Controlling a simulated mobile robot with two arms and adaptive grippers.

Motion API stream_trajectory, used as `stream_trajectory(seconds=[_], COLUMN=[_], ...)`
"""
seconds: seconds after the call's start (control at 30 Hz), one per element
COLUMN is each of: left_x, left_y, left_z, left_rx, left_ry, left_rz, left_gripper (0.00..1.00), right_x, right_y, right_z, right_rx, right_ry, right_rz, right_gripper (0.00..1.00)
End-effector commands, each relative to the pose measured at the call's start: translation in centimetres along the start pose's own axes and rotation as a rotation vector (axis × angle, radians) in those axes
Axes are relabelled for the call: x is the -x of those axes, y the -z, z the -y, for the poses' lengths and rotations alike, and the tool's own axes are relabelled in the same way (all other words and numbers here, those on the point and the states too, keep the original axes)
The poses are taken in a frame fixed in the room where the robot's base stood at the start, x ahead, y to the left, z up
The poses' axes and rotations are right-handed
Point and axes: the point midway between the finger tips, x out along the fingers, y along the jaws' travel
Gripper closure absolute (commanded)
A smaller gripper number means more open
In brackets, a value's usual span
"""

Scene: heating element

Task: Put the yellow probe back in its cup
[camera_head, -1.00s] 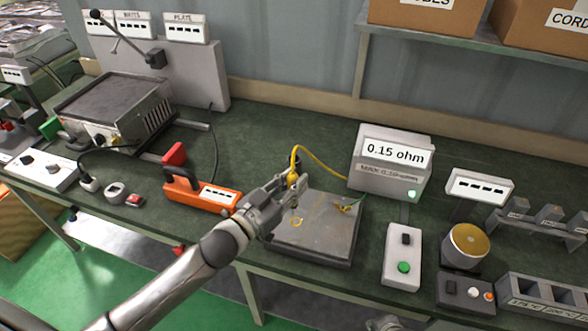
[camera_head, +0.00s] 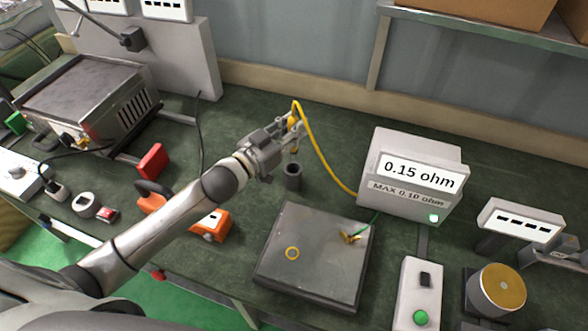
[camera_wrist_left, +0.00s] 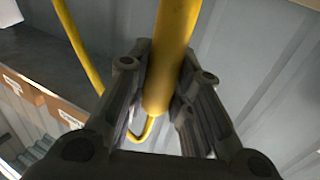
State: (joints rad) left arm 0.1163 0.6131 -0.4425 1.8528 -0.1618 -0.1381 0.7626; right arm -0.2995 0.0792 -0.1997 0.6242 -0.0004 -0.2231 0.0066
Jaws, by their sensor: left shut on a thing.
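My left gripper (camera_head: 289,131) is shut on the yellow probe (camera_head: 293,122), seen in the head view above the back of the bench. The probe also shows in the left wrist view (camera_wrist_left: 172,60), between the two fingers. Its yellow cable runs from its top down to the meter. The probe's tip points down, above or near the dark round cup (camera_head: 293,178) that stands on the bench; I cannot tell whether the tip is over its opening. The cup looks empty. My right gripper is not in view.
The meter (camera_head: 412,175) reads 0.15 ohm at the right.

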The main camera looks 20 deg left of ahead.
Motion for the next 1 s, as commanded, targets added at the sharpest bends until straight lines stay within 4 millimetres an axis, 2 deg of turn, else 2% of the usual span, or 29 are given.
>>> stream_trajectory(seconds=[0.2,0.6,0.7,1.0], left_x=[-0.1,-0.1,-0.1,-0.1], left_y=[-4.0,-8.8,-9.6,-9.8], left_z=[0.0,0.0,-0.1,0.0], left_rx=[0.006,0.003,0.003,0.001], left_ry=[0.002,0.002,0.0,0.0], left_rz=[0.004,0.002,0.0,0.001], left_gripper=[1.0,1.0,1.0,1.0], right_x=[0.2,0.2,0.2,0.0], right_y=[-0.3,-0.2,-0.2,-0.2], right_z=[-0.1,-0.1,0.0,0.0], right_rx=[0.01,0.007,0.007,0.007], right_ry=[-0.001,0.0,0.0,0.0], right_rz=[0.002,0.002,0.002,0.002], right_gripper=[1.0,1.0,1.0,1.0])
